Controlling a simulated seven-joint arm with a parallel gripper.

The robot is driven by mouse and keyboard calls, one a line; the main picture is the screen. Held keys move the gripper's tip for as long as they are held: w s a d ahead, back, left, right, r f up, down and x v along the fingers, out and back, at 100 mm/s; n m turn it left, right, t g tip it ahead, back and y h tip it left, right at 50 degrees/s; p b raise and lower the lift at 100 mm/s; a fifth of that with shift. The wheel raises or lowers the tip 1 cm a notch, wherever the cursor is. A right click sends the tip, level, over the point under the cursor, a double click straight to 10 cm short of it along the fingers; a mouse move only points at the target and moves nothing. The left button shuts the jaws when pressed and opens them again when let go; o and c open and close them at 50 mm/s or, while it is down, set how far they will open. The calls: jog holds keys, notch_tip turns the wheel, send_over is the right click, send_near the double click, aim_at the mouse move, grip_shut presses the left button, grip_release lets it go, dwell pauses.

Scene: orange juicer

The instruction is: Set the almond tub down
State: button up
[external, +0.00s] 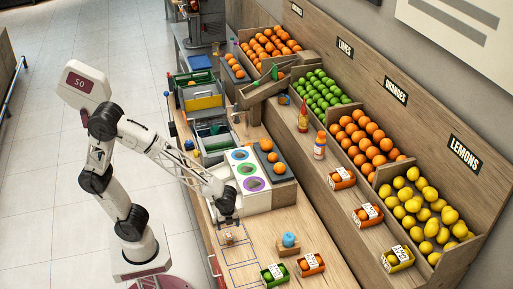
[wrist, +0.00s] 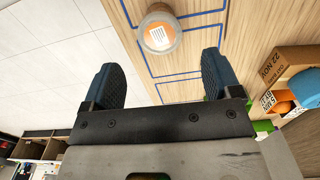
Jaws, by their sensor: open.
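The almond tub appears to be the small round tub (wrist: 158,32) with a clear rim and an orange-and-white label. In the wrist view it stands on the wooden counter among blue outlined rectangles, beyond my fingertips. In the external view a small tub (external: 229,239) shows just below my gripper (external: 229,221), partly hard to make out. My gripper is open, its two dark fingers (wrist: 160,78) wide apart with nothing between them. The tub's contents cannot be made out.
Blue outlined rectangles (external: 241,267) mark the counter's front part. A blue object on a wooden block (external: 289,243) stands to the right, near small labelled orange and green boxes (external: 274,275). A white panel with coloured rings (external: 246,170) lies behind. Fruit bins (external: 362,135) line the right side.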

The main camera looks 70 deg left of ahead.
aim_at(229, 234)
jog(key=shift+f, duration=1.3)
jog(key=shift+f, duration=2.65)
jog(key=c, duration=0.9)
jog(key=shift+r, duration=0.15)
jog(key=shift+c, duration=0.2)
